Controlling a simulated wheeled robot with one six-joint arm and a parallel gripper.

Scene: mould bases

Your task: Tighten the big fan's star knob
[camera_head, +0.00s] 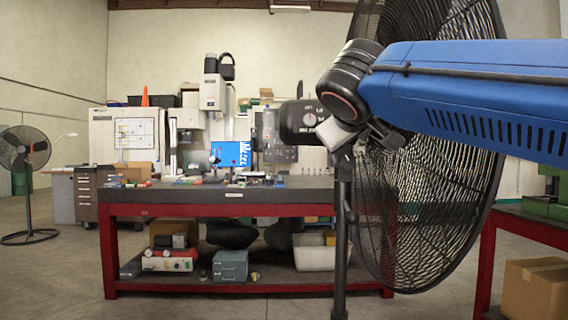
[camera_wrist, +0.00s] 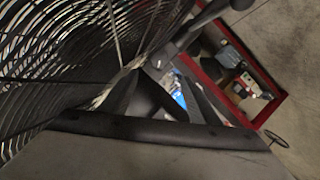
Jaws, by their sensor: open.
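The big fan (camera_head: 440,200) stands close on the right in the head view, with a round black wire cage, a dark motor housing (camera_head: 300,122) and a dark pole (camera_head: 341,250). Its cage also fills the upper left of the wrist view (camera_wrist: 60,65). A small dark part (camera_head: 350,215) juts from the pole; I cannot tell whether it is the star knob. My gripper (camera_head: 345,140) is by the fan's head and pole top, partly lost against them. In the wrist view, my gripper (camera_wrist: 165,98) shows as dark fingers apart. I see nothing held between them.
A red-framed workbench (camera_head: 225,211) with boxes on its lower shelf stands behind the pole. A smaller fan (camera_head: 25,150) stands far left. Another red bench (camera_head: 535,228) and a cardboard box (camera_head: 537,290) are at right. Floor is clear at front left.

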